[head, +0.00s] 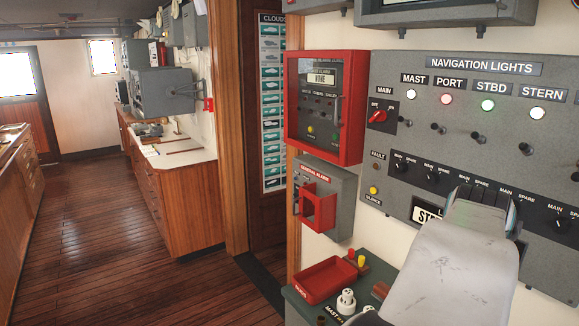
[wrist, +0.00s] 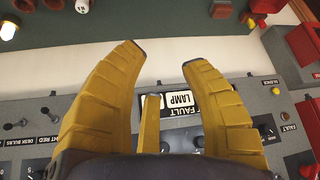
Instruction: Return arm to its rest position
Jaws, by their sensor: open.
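My arm (head: 455,265) reaches up from the lower right of the head view, in front of the navigation lights panel (head: 480,95). Its far end hides part of the panel's lower rows and a label. The grey panel with a "LAMP" and "FAULT" label (wrist: 181,99) lies behind the fingers. I cannot make out the fingers in the head view.
A red-framed alarm box (head: 325,105) and a general alarm box (head: 325,205) are on the wall left of the panel. A green-topped console with a red tray (head: 325,279) and small plugs stands below. Open wooden floor (head: 120,255) lies at left, between wooden cabinets (head: 180,205).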

